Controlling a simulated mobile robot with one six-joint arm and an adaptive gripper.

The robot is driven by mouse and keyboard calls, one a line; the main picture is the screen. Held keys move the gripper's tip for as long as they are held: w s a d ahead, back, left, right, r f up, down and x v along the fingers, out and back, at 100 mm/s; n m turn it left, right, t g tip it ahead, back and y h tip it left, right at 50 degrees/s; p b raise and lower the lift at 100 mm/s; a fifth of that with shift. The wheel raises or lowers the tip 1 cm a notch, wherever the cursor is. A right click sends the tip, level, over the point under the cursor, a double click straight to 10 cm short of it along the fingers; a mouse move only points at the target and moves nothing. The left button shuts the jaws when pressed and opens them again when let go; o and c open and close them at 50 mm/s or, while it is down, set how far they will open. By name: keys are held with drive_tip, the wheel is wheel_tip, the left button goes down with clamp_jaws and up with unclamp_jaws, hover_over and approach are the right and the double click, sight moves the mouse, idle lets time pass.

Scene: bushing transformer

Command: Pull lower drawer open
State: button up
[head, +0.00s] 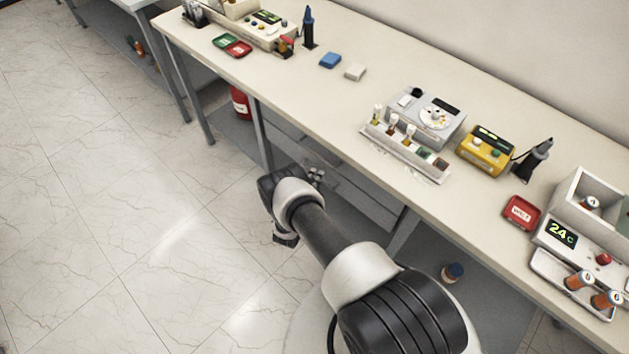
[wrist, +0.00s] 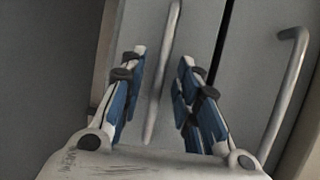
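A grey drawer unit (head: 368,204) sits under the workbench, partly hidden by my arm. In the wrist view two grey drawer fronts lie side by side in the turned picture, split by a dark gap. One bar handle (wrist: 171,50) runs between the fingers of my gripper (wrist: 162,58). The other bar handle (wrist: 288,85) is to the right, outside the fingers. My gripper is open, with a finger on each side of the first handle and visible space to it. In the head view my gripper (head: 316,177) is small at the drawer unit.
The long workbench (head: 310,95) runs above the drawers, with table legs nearby. A red cylinder (head: 240,103) stands under it on the left. A dark-capped jar (head: 452,272) sits on the lower shelf. The marble floor (head: 120,220) on the left is clear.

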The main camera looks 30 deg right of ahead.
drive_tip(key=shift+d, duration=0.1)
drive_tip(key=shift+c, duration=0.4)
drive_tip(key=shift+w, duration=0.1)
clamp_jaws()
